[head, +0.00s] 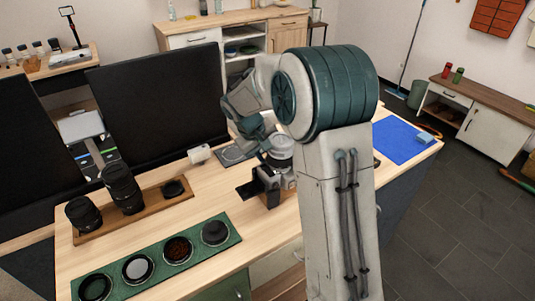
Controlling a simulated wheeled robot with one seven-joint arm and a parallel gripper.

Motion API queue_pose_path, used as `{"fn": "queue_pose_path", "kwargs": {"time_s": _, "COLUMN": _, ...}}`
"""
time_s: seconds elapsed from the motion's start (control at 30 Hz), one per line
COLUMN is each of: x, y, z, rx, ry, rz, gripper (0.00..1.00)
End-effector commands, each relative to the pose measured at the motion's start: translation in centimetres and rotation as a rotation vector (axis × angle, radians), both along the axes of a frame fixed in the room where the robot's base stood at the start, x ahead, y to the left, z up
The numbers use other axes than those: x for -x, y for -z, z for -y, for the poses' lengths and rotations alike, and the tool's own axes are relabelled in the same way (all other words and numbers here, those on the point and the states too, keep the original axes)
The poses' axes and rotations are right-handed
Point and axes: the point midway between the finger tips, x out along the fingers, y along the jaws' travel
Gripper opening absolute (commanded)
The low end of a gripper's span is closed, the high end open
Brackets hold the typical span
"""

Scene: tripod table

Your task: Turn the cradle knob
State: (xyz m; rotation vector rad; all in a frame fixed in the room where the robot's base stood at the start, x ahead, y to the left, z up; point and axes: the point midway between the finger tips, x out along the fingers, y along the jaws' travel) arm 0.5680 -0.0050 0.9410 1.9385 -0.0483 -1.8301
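A silver and black camera (288,181) sits on the wooden table, partly hidden by my arm. A pale lens-like cylinder (280,150) rises from it. A small brown block (271,200) shows under the camera; it may be the cradle. A flat black plate (247,190) sticks out at its left. I cannot make out a knob. My gripper (264,150) is just above and left of the camera, close to the pale cylinder. Its fingertips are small and partly covered, so I cannot tell whether they touch anything or are open.
A wooden tray (152,207) with black lenses stands at the left. A green mat (200,251) with round filters lies at the front. A small white object (199,154) stands behind. A blue mat (401,140) lies at the right end. Black panels (160,100) stand behind the table.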

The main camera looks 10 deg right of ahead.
Motion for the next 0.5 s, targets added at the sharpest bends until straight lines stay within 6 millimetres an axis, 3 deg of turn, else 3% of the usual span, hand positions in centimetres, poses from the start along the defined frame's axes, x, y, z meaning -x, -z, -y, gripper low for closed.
{"fn": "queue_pose_path", "kwargs": {"time_s": 0.5, "x": -0.02, "y": -0.13, "z": 0.2, "rx": -0.104, "ry": 0.0, "rz": -0.035, "gripper": 0.07}}
